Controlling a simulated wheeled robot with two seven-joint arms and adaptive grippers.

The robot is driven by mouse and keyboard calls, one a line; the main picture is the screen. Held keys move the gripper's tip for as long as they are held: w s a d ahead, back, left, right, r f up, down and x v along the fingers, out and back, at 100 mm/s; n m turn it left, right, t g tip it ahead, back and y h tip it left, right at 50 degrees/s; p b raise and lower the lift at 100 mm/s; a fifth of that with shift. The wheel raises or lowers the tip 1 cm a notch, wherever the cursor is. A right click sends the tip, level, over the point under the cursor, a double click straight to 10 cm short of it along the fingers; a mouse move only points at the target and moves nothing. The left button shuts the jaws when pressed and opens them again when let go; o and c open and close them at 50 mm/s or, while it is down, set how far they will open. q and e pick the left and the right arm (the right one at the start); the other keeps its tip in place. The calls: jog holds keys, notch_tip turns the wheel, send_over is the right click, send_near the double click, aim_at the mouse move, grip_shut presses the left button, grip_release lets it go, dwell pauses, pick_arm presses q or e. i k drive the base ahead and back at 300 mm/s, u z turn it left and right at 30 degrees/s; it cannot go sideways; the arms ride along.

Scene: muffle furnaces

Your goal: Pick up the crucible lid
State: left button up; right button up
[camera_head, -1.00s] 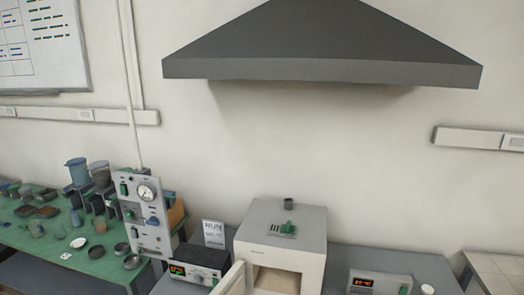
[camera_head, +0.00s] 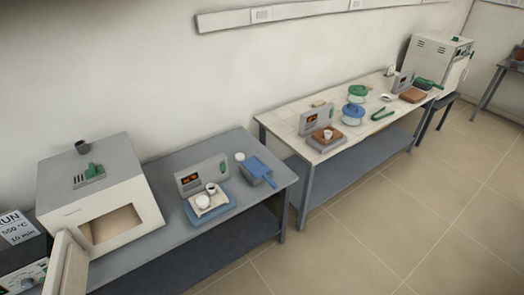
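On the grey table, a blue tray (camera_head: 228,211) sits in front of a grey box with an orange display (camera_head: 201,176). On the tray is a pale pad with a small white cup-like crucible (camera_head: 211,188) and a round white piece (camera_head: 204,203) beside it. The round piece may be the crucible lid, but it is too small to tell. Another small white round object (camera_head: 239,156) stands behind, near the wall. Neither of my grippers is in view.
An open-door white furnace (camera_head: 102,190) stands at the left. A blue scoop-like object (camera_head: 258,171) lies near the grey table's right end. A tiled table (camera_head: 290,124) holds a white cup on a brown block, blue and green vessels and tools. A second furnace (camera_head: 437,62) stands far right. The floor is clear.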

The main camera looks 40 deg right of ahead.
aim_at(239, 156)
jog(key=z, duration=1)
